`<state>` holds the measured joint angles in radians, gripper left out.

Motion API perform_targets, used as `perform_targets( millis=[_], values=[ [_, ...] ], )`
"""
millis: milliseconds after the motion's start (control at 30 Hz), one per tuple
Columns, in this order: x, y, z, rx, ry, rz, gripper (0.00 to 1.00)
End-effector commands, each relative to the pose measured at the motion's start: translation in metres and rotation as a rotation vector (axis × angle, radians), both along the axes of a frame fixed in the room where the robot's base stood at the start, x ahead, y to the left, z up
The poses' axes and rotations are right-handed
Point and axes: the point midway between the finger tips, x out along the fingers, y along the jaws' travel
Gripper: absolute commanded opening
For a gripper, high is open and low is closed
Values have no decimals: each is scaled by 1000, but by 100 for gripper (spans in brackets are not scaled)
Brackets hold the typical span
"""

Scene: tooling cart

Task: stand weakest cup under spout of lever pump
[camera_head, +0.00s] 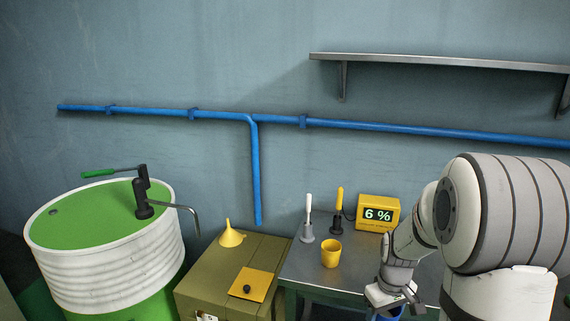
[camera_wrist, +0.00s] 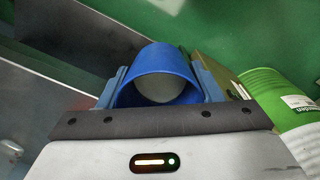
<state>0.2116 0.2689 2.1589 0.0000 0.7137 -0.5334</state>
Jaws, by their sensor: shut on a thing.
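My gripper (camera_head: 396,297) is low over the right part of the tooling cart, shut on a blue cup (camera_head: 391,314). In the wrist view the blue cup (camera_wrist: 160,57) sits between the two fingers, with a pale surface inside it; I cannot tell if that is liquid or the bottom. A yellow cup (camera_head: 331,253) stands upright on the cart, left of my gripper. The lever pump (camera_head: 143,195) stands on a green-topped white drum at the left. Its green-handled lever points left and its bent spout (camera_head: 191,212) hangs over the drum's right side.
A yellow display (camera_head: 378,213) reads 6 %. Two hand tools, white-handled (camera_head: 308,220) and yellow-handled (camera_head: 338,210), stand behind the yellow cup. An olive box (camera_head: 215,275) beside the drum carries a yellow funnel (camera_head: 231,236) and a yellow plate with a black knob (camera_head: 252,285).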

Motion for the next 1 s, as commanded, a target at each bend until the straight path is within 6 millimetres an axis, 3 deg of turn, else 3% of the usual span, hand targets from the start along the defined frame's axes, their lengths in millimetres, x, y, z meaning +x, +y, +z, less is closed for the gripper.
perform_targets(
  millis=[300,500,1000],
  values=[
    [39,56,-72,0,6,-194,36],
    [50,82,-105,-1,2,-290,36],
    [53,90,-115,0,0,-322,36]
  ],
)
